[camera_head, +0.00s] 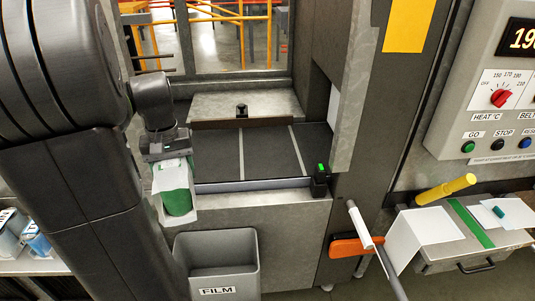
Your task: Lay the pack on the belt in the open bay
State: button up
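The pack (176,189), white with a green front patch, hangs at the left in front of the machine. My gripper (168,156) is shut on its top end, and the fingertips are partly hidden. The dark belt (262,154) lies to the right of the pack inside the machine opening, with pale cross lines dividing it into bays. The visible bays look empty; the belt's left end is hidden behind my gripper and the pack. The pack is apart from the visible belt, to the left of its front edge.
A metal rail (252,185) edges the belt's front. A small black sensor with a green light (320,181) stands at its right corner. A grey FILM bin (218,266) stands below. A control panel (490,110) and a side table (455,238) are at right.

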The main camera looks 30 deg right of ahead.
aim_at(252, 155)
jog(key=l+u, duration=0.15)
jog(key=l, duration=1.4)
jog(key=i+l, duration=0.3)
jog(key=l, duration=0.2)
jog(key=j+u, duration=0.05)
